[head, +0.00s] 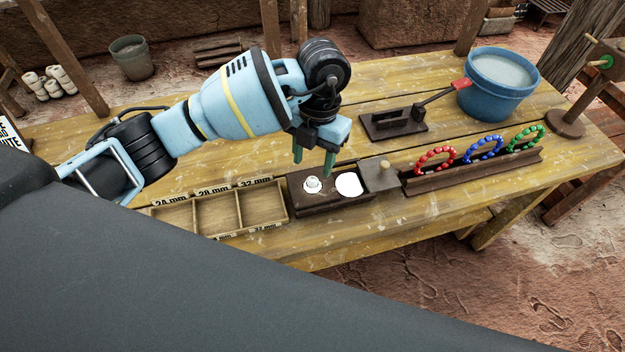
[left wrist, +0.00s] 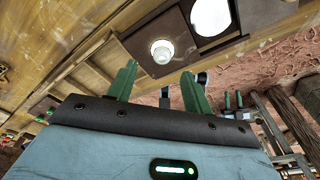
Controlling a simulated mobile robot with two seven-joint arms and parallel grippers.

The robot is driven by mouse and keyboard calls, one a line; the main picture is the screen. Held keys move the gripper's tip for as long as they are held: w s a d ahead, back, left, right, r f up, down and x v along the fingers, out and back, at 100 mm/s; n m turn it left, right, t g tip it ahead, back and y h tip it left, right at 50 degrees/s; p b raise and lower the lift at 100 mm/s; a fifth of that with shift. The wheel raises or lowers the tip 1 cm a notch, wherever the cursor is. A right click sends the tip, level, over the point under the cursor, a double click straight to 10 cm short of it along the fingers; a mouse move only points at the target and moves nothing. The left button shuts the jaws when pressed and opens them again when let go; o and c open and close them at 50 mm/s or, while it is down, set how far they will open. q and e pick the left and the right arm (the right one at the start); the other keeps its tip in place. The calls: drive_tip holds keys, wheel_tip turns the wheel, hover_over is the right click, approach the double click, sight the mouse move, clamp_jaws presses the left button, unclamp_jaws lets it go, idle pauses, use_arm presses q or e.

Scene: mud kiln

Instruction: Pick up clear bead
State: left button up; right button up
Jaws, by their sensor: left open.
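The clear bead (head: 312,184) looks pale and glassy. It sits on the left round spot of a dark wooden block (head: 322,206) on the table; a bright white disc (head: 349,184) is to its right. My left gripper (head: 313,165) is open and empty, its green fingers pointing down just above and behind the bead in the head view. In the left wrist view the bead (left wrist: 162,51) shows beyond the two spread fingers (left wrist: 158,82), apart from them.
A sorting tray (head: 238,208) with size-marked compartments lies left of the block. A peg-topped wooden box (head: 382,178) adjoins it on the right. Further right, a rack (head: 470,176) holds red, blue and green bead rings. A blue bucket (head: 497,88) and a dark stand (head: 393,124) are behind.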

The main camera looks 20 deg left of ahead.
sight(313, 178)
use_arm(q)
drive_tip(key=shift+s+f, duration=0.15)
drive_tip(key=shift+f, duration=1.15)
drive_tip(key=shift+s+f, duration=0.15)
drive_tip(key=shift+f, duration=1.15)
clamp_jaws()
drive_tip(key=shift+r, duration=0.2)
